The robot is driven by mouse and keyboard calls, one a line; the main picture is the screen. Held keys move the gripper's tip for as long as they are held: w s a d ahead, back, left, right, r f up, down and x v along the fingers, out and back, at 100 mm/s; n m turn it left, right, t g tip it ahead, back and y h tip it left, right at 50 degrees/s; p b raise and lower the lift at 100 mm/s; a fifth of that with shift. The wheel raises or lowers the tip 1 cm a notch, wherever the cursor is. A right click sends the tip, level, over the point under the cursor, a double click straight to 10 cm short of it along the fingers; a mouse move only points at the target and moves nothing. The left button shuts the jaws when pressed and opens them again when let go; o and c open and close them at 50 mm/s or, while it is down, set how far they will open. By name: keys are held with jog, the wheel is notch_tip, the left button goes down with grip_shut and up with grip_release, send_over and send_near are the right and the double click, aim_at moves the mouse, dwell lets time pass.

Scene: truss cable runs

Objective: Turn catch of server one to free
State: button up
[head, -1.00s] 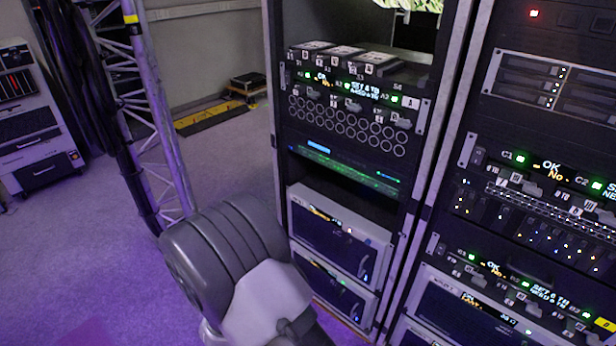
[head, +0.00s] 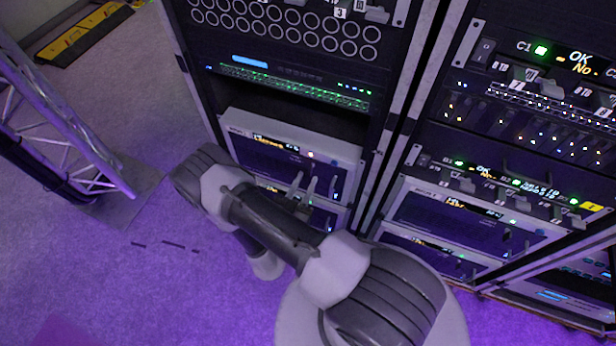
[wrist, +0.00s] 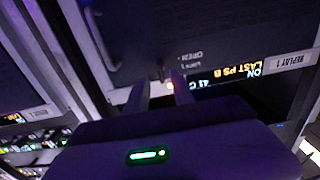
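Server one is the upper light-framed unit (head: 345,153) low in the left rack. In the wrist view its dark front panel (wrist: 225,35) fills the top, with a tag reading "REPLAY 1" (wrist: 291,60) and a lit display (wrist: 228,78). Small print on the panel, partly legible as "OPEN", is beside a small dark catch (wrist: 164,73); its exact setting is too small to tell. My gripper (head: 304,181) is in front of this unit. In the wrist view my gripper (wrist: 158,82) has its two fingers apart, with the catch near the gap. Contact cannot be told.
A curved handle (wrist: 98,40) stands out from the panel left of the fingers. Another similar unit (head: 326,219) lies just below server one. The right rack (head: 480,205) stands close beside. A truss (head: 70,140) stands at left, with open floor (head: 150,270) in front.

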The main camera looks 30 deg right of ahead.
aim_at(309, 173)
jog(key=shift+x, duration=1.5)
jog(key=shift+w+a, duration=0.1)
grip_shut()
